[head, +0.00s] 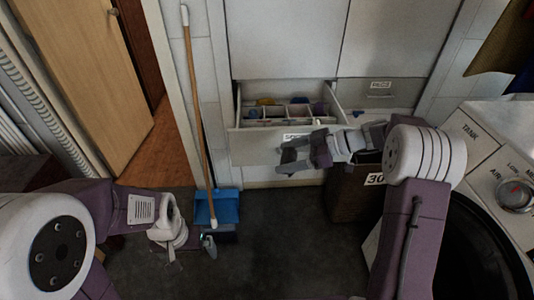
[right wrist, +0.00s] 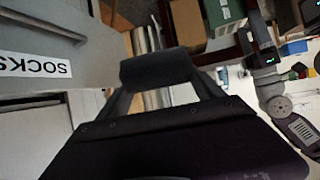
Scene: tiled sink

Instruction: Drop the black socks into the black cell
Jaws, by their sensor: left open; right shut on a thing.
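The open drawer (head: 262,146) in the head view is divided into several cells, with coloured items in some. I cannot tell which cell is the black one. Its front carries a SOCKS label, seen upside down in the right wrist view (right wrist: 35,65). My right gripper (head: 291,157) is in front of the drawer front. In the right wrist view it is shut on a dark bundle (right wrist: 157,68), which looks like the black socks. In the head view the bundle is hard to tell from the fingers. My left gripper (head: 208,246) is open and low over the floor, away from the drawer.
A blue dustpan (head: 226,207) and a broom handle (head: 198,110) stand left of the drawer. A dark basket labelled 30 (head: 352,194) stands under my right arm. A washing machine (head: 480,215) is at the right. The dark floor in the middle is clear.

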